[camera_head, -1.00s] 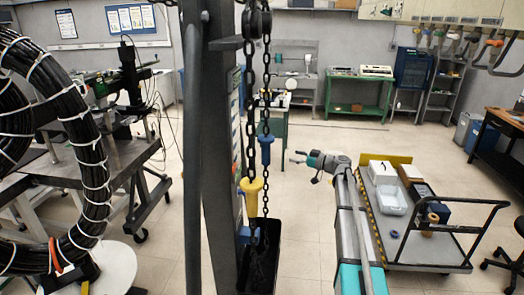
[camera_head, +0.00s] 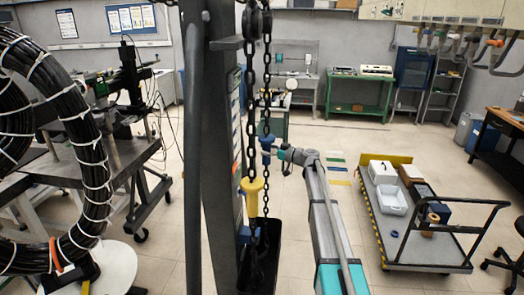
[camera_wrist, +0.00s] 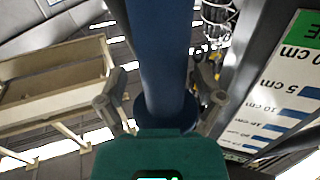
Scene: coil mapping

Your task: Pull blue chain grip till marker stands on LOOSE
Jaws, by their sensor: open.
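The blue chain grip (camera_head: 266,143) hangs on the right-hand run of the black chain, higher than the yellow chain grip (camera_head: 252,190) on the left-hand run. My gripper (camera_head: 272,151) is at the blue grip from the right. In the wrist view the blue grip (camera_wrist: 160,55) stands between the two spread fingers of my gripper (camera_wrist: 160,108), with slight gaps at its sides. A scale (camera_wrist: 270,105) with blue bars and centimetre figures shows at right, with a green label (camera_wrist: 308,30) ending in "E". I cannot make out the marker.
A dark steel post (camera_head: 222,160) stands just left of the chains, and a black bin (camera_head: 262,255) is below them. A cart (camera_head: 420,245) with boxes stands to the right. A thick cable coil (camera_head: 85,140) is at left.

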